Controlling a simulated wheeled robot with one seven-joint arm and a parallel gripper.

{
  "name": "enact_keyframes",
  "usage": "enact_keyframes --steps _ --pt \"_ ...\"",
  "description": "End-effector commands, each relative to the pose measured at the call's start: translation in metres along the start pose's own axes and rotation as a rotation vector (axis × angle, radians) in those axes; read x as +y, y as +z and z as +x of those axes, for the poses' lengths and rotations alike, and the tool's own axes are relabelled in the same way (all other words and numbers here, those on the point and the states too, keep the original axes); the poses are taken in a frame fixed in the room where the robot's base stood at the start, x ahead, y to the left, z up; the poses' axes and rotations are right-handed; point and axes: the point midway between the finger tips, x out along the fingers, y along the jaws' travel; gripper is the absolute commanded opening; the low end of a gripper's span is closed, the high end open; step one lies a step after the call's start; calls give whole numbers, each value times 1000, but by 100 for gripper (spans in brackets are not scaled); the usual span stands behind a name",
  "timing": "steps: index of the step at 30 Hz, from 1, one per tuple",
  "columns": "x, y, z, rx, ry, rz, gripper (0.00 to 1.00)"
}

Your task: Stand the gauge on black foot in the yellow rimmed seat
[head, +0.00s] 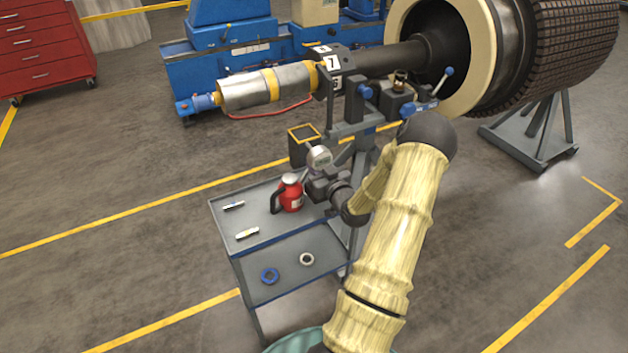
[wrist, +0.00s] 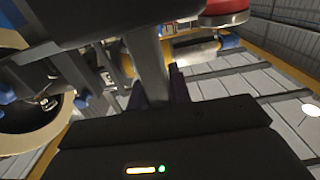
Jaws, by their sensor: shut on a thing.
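The gauge (head: 320,157) has a round pale face with a small display, and it shows just above my gripper (head: 313,178) in the head view. The yellow rimmed seat (head: 304,133) is a dark, square, open-topped box just behind and left of the gauge in the picture. The gauge looks apart from the seat opening, but its exact height is unclear.
A grey two-shelf cart (head: 222,218) stands below my gripper. A red flask (head: 290,193) is on its top shelf near my gripper, with two small tools to its left. A rotor shaft stands behind.

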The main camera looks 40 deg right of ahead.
Motion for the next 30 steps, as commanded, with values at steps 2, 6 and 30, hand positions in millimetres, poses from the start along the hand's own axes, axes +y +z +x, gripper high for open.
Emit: enact_keyframes --steps 2,6,30 --pt "1 3 0 5 1 -3 0" --pt "1 4 0 5 1 -4 0" --pt "1 45 0 5 1 -3 0"
